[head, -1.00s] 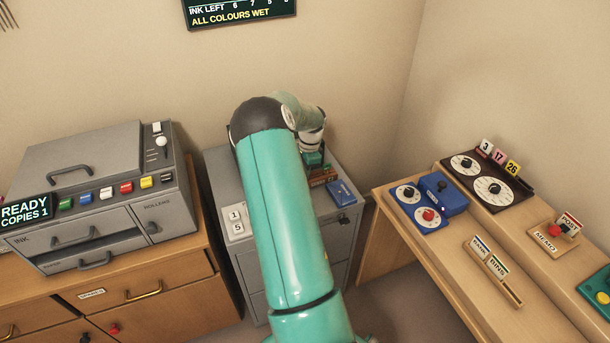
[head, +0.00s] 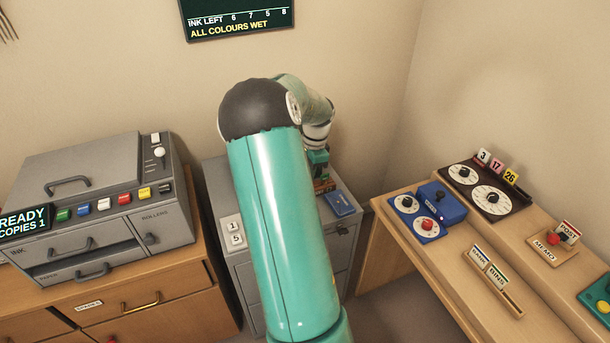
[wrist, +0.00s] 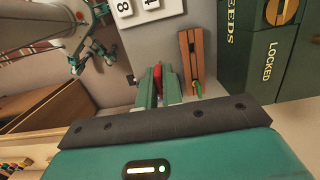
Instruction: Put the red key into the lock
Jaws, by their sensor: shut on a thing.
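In the wrist view, my gripper (wrist: 159,92) is shut on the red key (wrist: 158,76), a thin red piece between the two green fingers. Much of the key is hidden by the fingers. A green box marked DEEDS and LOCKED (wrist: 247,40) stands to the right in that view. Its round brass lock plate (wrist: 283,10) has a dark slot and is cut off by the top edge. In the head view, my gripper (head: 318,160) is over the grey cabinet's top, and its fingertips and the key cannot be made out.
A wooden rack (wrist: 190,47) with a green-ended piece lies beside the fingers. The grey cabinet (head: 232,259) also bears a blue object (head: 341,203) and number tiles (head: 235,232). A copier (head: 80,185) stands left; a wooden desk (head: 445,262) with dials stands right.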

